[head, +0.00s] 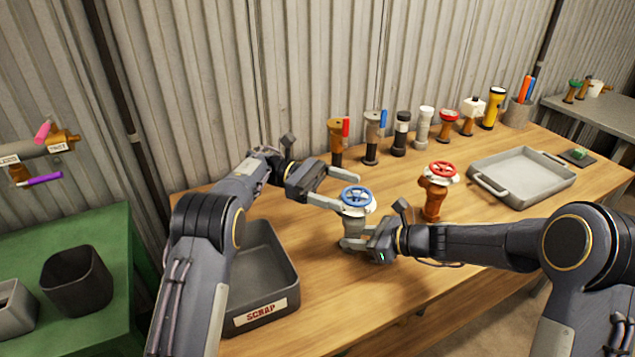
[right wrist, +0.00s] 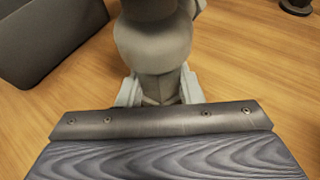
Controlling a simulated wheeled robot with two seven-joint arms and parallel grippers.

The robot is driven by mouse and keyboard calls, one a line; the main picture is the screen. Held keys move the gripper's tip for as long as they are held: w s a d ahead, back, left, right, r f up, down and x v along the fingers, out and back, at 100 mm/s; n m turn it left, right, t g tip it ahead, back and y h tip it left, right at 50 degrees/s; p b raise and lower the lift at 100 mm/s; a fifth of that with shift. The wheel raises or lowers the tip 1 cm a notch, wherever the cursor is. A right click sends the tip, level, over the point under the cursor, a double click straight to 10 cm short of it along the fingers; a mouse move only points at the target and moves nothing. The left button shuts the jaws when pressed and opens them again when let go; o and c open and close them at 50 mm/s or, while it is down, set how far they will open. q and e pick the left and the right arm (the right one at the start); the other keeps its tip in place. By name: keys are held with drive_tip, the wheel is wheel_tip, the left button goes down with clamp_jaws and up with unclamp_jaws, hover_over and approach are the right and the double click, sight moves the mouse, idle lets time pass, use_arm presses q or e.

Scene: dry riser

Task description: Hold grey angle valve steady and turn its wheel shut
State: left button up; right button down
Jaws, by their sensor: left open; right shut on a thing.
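The grey angle valve (head: 356,226) stands upright on the wooden table, with a blue wheel (head: 357,196) on top. My right gripper (head: 352,243) is shut on the valve's lower body from the right. In the right wrist view, the grey valve body (right wrist: 152,45) rises between the two pale fingers of the right gripper (right wrist: 160,88); its wheel is out of that view. My left gripper (head: 349,192) is open at wheel height, its fingers reaching in from the left on the far and near sides of the blue wheel. Whether they touch the rim I cannot tell.
An orange valve with a red wheel (head: 438,188) stands close to the right. A grey scrap bin (head: 263,270) is at the left. A grey tray (head: 522,178) lies at the right. Several valves and torches line the back. The table front is clear.

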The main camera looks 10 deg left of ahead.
use_arm(q)
drive_tip(key=v, duration=0.7)
drive_tip(key=shift+a, duration=0.3)
use_arm(e)
drive_tip(key=c, duration=0.9)
unclamp_jaws()
